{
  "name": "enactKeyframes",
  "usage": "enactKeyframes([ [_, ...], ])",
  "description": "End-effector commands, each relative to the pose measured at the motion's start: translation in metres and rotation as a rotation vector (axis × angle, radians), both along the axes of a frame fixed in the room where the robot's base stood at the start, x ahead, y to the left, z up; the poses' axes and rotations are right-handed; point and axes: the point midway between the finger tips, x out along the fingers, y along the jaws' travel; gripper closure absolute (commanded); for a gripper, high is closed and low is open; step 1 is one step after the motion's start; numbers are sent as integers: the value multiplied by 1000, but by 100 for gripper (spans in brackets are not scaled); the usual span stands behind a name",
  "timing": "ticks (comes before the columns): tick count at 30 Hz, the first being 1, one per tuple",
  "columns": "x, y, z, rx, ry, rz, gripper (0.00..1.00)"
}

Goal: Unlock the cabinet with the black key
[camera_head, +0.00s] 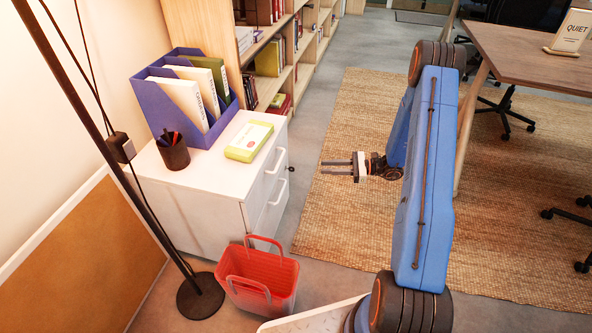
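The white cabinet (190,200) stands left of centre, with two handled drawers on its right-hand face. Both drawers look shut. My gripper (324,168) is right of the cabinet, pointing left toward the drawer face. Its two fingers are apart with nothing seen between them. It appears a short way from the dark piece and does not touch it.
On the cabinet are a blue file holder (219,127), a pen cup (173,152) and a yellow-green box (249,141). A red basket (262,281) and a lamp base (200,297) stand in front. A bookshelf (285,60) is behind, a wooden table (530,62) at right.

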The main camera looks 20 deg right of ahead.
Motion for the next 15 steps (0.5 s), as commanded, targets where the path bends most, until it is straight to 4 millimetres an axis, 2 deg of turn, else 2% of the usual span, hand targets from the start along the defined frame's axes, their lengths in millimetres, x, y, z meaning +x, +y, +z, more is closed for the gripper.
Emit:
enactKeyframes([
  [1,3,-7,-17,26,19,-33,75],
  [6,10,-26,-55,90,57,-126,75],
  [10,12,-35,-72,117,73,-169,75],
  [15,15,-35,-79,128,79,-186,75],
])
